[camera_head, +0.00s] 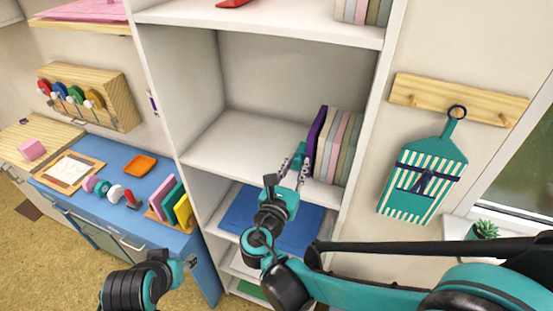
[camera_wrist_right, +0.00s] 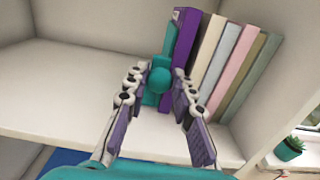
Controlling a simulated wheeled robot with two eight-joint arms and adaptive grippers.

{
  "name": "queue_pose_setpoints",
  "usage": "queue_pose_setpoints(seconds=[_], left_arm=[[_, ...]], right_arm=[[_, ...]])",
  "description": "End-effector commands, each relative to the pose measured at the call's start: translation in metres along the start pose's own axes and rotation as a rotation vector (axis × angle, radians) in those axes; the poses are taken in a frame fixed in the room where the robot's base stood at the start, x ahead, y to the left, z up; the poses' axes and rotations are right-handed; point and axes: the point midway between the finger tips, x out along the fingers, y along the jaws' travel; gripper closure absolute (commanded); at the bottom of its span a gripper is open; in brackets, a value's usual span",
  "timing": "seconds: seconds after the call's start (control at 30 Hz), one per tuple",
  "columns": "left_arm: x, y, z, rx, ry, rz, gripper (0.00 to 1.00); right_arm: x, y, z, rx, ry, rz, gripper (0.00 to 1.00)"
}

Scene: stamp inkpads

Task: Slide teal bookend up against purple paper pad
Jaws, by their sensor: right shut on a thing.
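The teal bookend (camera_wrist_right: 159,78) stands upright on the shelf, its rounded knob between the fingers of my right gripper (camera_wrist_right: 161,73), which is shut on it. The purple paper pad (camera_wrist_right: 186,38) stands just right of the bookend's plate. The two look very close; I cannot tell whether they touch. In the head view my right gripper (camera_head: 298,165) reaches onto the middle shelf, left of the purple pad (camera_head: 317,132), and largely hides the bookend. My left gripper (camera_head: 190,262) is low, away from the shelf; its finger opening is unclear.
Several pale pads (camera_head: 341,150) stand in a row right of the purple pad, near the shelf's right wall. The middle shelf (camera_head: 235,140) is bare to the left. A blue counter (camera_head: 110,160) with stamps and an orange tray (camera_head: 140,166) is at the left.

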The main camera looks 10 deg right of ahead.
Motion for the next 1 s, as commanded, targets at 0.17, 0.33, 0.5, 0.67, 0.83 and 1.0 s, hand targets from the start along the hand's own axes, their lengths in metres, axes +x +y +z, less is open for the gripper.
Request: queue_pose_setpoints(seconds=[0.17, 0.33, 0.5, 0.67, 0.83, 1.0], left_arm=[[-0.001, 0.0, -0.001, 0.0, 0.0, 0.0, 0.55], [-0.001, 0.0, -0.001, 0.0, 0.0, 0.0, 0.55], [-0.001, 0.0, -0.001, 0.0, 0.0, 0.0, 0.55], [-0.001, 0.0, -0.001, 0.0, 0.0, 0.0, 0.55], [-0.001, 0.0, -0.001, 0.0, 0.0, 0.0, 0.55], [-0.001, 0.0, -0.001, 0.0, 0.0, 0.0, 0.55]], right_arm=[[0.0, -0.013, 0.001, 0.0, -0.002, -0.001, 1.0], [0.0, -0.012, 0.001, 0.0, -0.002, -0.001, 1.0], [0.0, -0.012, 0.001, 0.0, -0.002, -0.001, 0.55], [0.0, -0.012, 0.001, 0.0, -0.001, 0.0, 0.55], [-0.003, -0.011, 0.0, 0.0, -0.001, 0.0, 0.55], [-0.024, -0.01, 0.0, 0.0, -0.001, 0.006, 0.55]])
